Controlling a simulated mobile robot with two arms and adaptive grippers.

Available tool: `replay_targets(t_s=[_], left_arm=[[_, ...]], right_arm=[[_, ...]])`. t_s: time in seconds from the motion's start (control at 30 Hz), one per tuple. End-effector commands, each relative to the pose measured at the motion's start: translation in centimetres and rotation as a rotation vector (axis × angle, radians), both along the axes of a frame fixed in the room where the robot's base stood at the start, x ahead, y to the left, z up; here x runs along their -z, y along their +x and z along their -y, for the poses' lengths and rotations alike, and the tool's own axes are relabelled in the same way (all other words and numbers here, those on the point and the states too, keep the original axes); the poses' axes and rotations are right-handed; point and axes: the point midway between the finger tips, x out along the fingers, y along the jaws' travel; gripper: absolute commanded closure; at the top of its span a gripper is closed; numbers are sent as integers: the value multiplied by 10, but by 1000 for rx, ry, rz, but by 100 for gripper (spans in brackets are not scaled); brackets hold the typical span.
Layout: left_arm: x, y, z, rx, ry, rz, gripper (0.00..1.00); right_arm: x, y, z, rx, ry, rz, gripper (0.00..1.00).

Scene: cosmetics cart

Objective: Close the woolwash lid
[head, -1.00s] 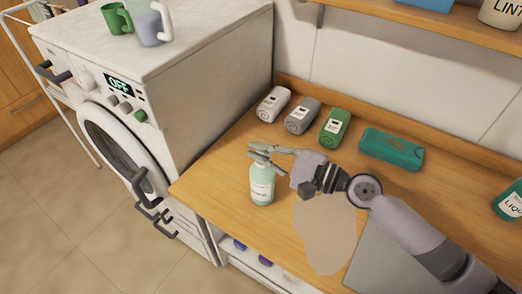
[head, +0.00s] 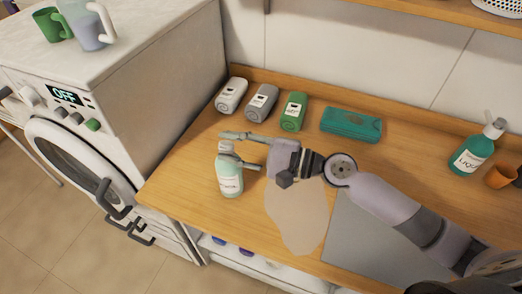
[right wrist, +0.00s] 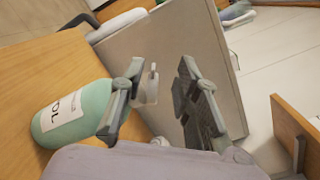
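The woolwash bottle (head: 230,182) is pale green with a white label and stands upright near the left end of the wooden counter. It also shows in the right wrist view (right wrist: 75,112), lying across the left of the picture. Its pale cap (right wrist: 147,88) shows between the fingers; whether its lid is up is hard to tell. My right gripper (head: 226,147) is at the bottle's top, one finger above the cap and the other across the neck area in the head view. Its fingers are apart in the right wrist view (right wrist: 153,92), and contact is unclear. My left gripper is not in view.
A washing machine (head: 180,70) stands left of the counter. A teal pump bottle (head: 472,155) and an orange cup (head: 499,175) are at the right.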

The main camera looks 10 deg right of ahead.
Motion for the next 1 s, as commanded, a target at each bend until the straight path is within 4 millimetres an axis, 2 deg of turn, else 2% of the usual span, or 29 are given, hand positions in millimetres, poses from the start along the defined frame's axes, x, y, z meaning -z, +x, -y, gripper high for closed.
replay_targets(t_s=[0.2,0.5,0.7,1.0], left_arm=[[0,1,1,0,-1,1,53],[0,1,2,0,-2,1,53],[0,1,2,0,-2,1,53],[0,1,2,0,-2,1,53]], right_arm=[[2,-22,37,1,-2,-6,70],[1,-43,73,0,-1,-3,70],[1,-49,82,-2,-2,-1,70],[0,-49,83,-1,-2,1,68]])
